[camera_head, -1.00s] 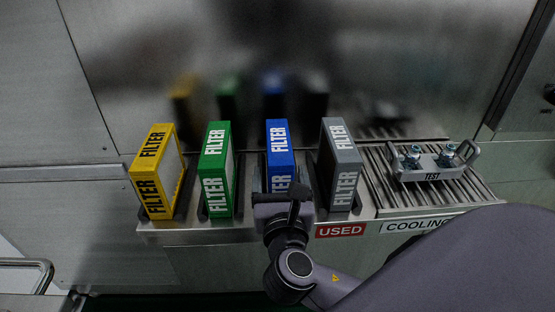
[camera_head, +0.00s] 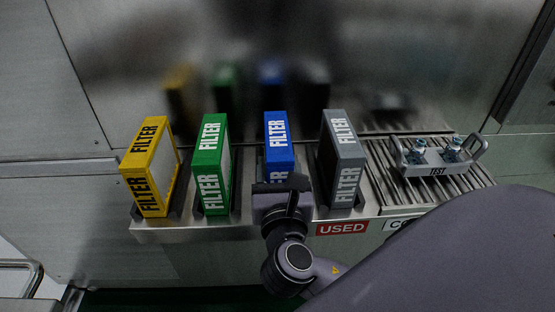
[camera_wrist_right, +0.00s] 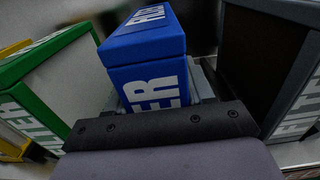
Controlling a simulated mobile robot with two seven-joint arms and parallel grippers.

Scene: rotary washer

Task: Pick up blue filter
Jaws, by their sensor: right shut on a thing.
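The blue filter (camera_head: 277,136) stands upright in its slot on the metal shelf, between the green and grey filters. It also shows large in the right wrist view (camera_wrist_right: 146,62). My right gripper (camera_head: 281,188) is at the front of the blue filter and shut on it. The gripper body hides the filter's lower front part, and the fingertips cannot be seen clearly. In the right wrist view the dark gripper edge (camera_wrist_right: 165,125) lies across the filter's lower end. My left gripper is not in view.
The yellow filter (camera_head: 149,169) and green filter (camera_head: 211,163) stand to the left, the grey filter (camera_head: 343,158) close to the right. A metal test rack (camera_head: 437,158) with two fittings sits on the ribbed shelf section. A red USED label (camera_head: 342,228) marks the shelf front.

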